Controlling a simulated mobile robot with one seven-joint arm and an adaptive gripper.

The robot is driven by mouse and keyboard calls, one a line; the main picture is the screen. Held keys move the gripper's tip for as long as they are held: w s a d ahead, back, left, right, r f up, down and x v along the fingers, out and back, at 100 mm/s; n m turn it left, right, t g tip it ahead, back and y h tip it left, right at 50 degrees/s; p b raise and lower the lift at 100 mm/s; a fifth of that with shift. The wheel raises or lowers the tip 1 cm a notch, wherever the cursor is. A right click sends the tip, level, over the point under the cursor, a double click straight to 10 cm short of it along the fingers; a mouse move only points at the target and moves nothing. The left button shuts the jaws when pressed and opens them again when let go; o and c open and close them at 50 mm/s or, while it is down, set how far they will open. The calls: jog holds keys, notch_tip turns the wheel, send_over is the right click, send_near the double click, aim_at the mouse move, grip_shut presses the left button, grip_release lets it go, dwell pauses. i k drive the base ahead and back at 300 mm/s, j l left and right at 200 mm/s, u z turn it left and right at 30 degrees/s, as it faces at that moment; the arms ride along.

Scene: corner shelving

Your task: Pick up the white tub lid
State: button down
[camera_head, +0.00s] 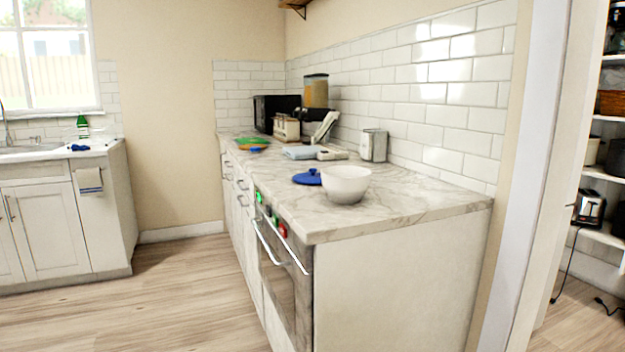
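I cannot make out a white tub lid for certain. A pale, flat item (300,152) lies on the marble counter (410,204), with a small whitish item (331,154) beside it; both are too small to identify. A blue lid with a knob (308,178) lies on the counter just left of a white bowl (346,184). The bowl stands upright near the counter's front end. My gripper is not in view.
A metal canister (374,145) stands by the tiled wall. A toaster (286,128), a dark microwave (272,112) and a dispenser (315,92) stand further back. An oven (281,265) is below the counter. The wooden floor (190,295) at left is clear.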

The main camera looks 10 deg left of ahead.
aim_at(311, 177)
jog(key=i+j+z, duration=0.1)
jog(key=i+j, duration=0.35)
jog(key=i+j+z, duration=0.1)
jog(key=i+j, duration=0.35)
jog(key=i+j+z, duration=0.15)
jog(key=i+j, duration=0.4)
jog(key=i+j+z, duration=0.1)
jog(key=i+j, duration=0.35)
jog(key=i+j+z, duration=0.1)
jog(key=i+j, duration=0.3)
jog(key=j, duration=0.3)
